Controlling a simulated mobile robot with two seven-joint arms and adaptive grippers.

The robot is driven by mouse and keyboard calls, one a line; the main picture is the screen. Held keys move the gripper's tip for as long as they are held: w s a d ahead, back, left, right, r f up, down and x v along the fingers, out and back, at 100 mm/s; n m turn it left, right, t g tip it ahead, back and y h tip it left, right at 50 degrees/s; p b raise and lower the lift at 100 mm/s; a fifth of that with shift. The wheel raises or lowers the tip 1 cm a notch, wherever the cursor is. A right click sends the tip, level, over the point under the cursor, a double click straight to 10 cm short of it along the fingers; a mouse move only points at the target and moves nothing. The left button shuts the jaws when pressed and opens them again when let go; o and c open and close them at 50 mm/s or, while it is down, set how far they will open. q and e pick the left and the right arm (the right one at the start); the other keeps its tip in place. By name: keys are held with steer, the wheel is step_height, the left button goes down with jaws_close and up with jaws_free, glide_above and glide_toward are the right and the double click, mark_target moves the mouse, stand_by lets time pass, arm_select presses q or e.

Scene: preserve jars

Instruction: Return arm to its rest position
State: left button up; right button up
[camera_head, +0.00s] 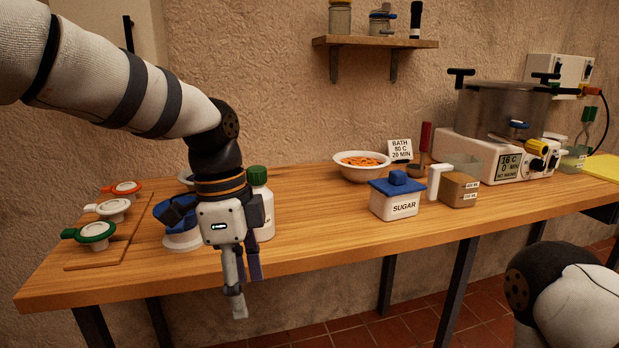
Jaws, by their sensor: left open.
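My left arm reaches in from the upper left. My left gripper (244,290) points down in front of the table's front edge, open and empty, with nothing between its fingers. Behind it on the wooden table (330,215) stands a white bottle with a green cap (258,176), partly hidden by the gripper. A white item with blue parts (182,238) stands just left of the gripper, also partly hidden. A part of my right arm shows at the lower right corner, but its gripper is not in view.
Clamp-like lids (95,232) lie on a board at the left. A white bowl (362,174), a sugar box (394,206), a measuring jug (460,188) and a large pot (500,110) on a white heater stand towards the right. The table's middle front is clear.

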arm_select(q)
steer(key=s+a+f+n, duration=0.25)
steer(key=s+f, duration=0.35)
steer(key=f, duration=0.3)
steer(key=s+a+f+n, duration=0.1)
steer(key=s+f+n, duration=0.35)
steer(key=f, duration=0.55)
steer(key=s+a+f+n, duration=0.1)
steer(key=s+f+n, duration=0.2)
steer(key=s+f, duration=0.45)
steer(key=s+a+f+n, duration=0.2)
steer(key=s+a+n, duration=0.2)
steer(key=s, duration=0.4)
steer(key=s+a+f+n+y, duration=0.1)
steer(key=s+a+f+n, duration=0.2)
steer(key=s, duration=0.5)
steer(key=shift+s+a+f+n+g, duration=0.3)
steer(key=shift+a+n, duration=0.1)
steer(key=shift+a, duration=0.25)
steer(key=shift+c, duration=0.2)
